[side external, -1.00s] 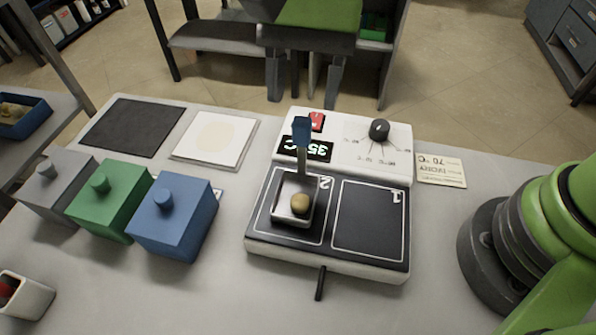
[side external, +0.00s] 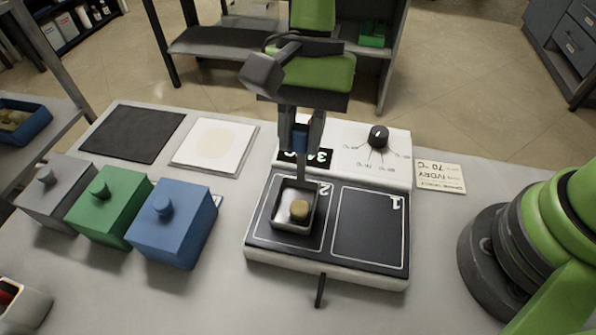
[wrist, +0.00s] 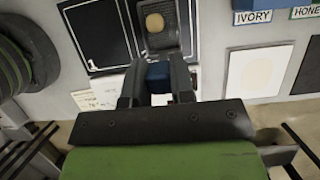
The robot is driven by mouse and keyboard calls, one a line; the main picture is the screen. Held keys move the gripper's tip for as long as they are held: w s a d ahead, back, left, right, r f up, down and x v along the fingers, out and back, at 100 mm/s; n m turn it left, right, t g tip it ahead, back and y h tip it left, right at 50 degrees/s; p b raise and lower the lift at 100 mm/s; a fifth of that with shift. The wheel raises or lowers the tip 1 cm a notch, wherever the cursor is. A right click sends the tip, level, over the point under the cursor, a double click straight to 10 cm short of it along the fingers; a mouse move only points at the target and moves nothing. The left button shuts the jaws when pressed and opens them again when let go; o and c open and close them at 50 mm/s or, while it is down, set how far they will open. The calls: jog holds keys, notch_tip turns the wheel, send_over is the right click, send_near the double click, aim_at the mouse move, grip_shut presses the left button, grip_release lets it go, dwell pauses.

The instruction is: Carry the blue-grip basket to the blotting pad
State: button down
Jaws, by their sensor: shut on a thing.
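The blue-grip basket (side external: 279,214) is a small metal tray with an upright handle and a tan lump (side external: 299,209) inside. It sits on plate zone 2 of the hot plate (side external: 340,264). My gripper (side external: 301,140) is above it, shut on the blue grip (wrist: 158,72) of the handle. In the wrist view the basket shows beyond the fingers. The blotting pad (side external: 240,150), a white square with a faint cream round patch, lies left of the hot plate; what looks like the same pad shows at the right in the wrist view (wrist: 252,72).
Blue (side external: 172,225), green (side external: 108,208) and grey (side external: 58,195) knobbed boxes stand at the left. A dark mat (side external: 132,134) lies beyond them. A black knob (side external: 378,137) rises from the hot plate's back panel. A card (side external: 441,178) reading IVORY 70 °C lies at right.

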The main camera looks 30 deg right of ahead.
notch_tip(320, 180, up, 10)
jog(key=shift+f, duration=0.1)
jog(key=shift+w, duration=0.15)
jog(key=w+a+f+m+t, duration=0.2)
jog(key=w+m+t, duration=0.1)
jog(key=w+m, duration=0.6)
jog(key=w+a+f+m+t, duration=0.2)
jog(key=w+m+t, duration=0.1)
jog(key=w+m, duration=0.55)
notch_tip(320, 180, down, 10)
jog(key=shift+a+m, duration=0.1)
jog(key=shift+m, duration=0.15)
jog(key=c, duration=1)
grip_release()
